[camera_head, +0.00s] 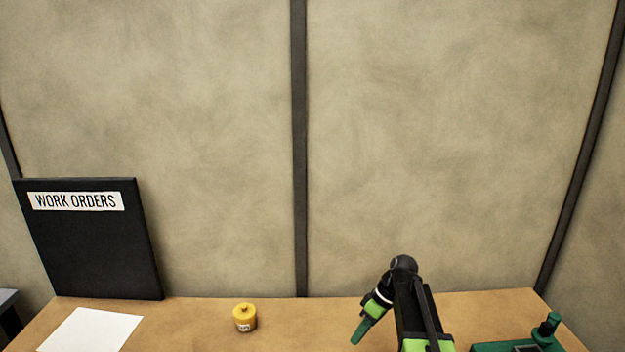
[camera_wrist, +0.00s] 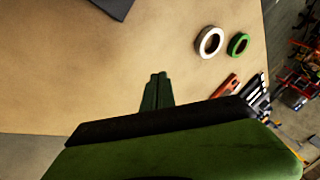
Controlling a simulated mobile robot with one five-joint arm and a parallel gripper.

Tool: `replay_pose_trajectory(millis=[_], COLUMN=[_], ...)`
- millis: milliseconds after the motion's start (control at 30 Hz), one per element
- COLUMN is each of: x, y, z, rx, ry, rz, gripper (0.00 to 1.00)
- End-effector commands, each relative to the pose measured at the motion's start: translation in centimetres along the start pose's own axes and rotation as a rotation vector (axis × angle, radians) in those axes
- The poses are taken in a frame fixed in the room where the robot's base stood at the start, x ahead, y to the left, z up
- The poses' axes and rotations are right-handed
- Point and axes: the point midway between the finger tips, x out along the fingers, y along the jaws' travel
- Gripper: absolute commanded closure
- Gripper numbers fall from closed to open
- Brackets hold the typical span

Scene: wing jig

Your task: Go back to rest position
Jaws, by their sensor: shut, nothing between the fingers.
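My gripper (camera_head: 361,331) shows in the head view at the end of my bent green and black arm, pointing down and to the left over the wooden table (camera_head: 190,318). In the wrist view my gripper (camera_wrist: 158,80) has its two green fingers together with nothing between them. The tabletop (camera_wrist: 80,70) lies below it, and no object touches the fingers.
A yellow weight-like object (camera_head: 245,318), a white sheet (camera_head: 90,330) and a black "WORK ORDERS" board (camera_head: 90,245) are left of my arm. A green device (camera_head: 540,335) is at right. The wrist view shows a white ring (camera_wrist: 209,42) and a green ring (camera_wrist: 238,45).

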Motion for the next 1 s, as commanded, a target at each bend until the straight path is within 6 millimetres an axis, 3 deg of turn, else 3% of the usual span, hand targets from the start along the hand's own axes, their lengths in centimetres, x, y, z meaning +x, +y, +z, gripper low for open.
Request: replay_pose_trajectory(millis=[33,167,233,333,533,1000], x=[1.9,4.4,4.5,3.6,3.0,3.0], y=[-2.6,-5.8,-6.3,-5.5,-4.3,-4.3], z=[1.0,4.2,6.4,8.7,8.8,8.8], rx=[0.042,0.272,0.444,0.663,0.867,0.879], ry=[-0.049,-0.154,-0.174,-0.156,-0.102,-0.100], rz=[0.035,0.199,0.313,0.440,0.509,0.508], gripper=[1.00,1.00,1.00,1.00,1.00,1.00])
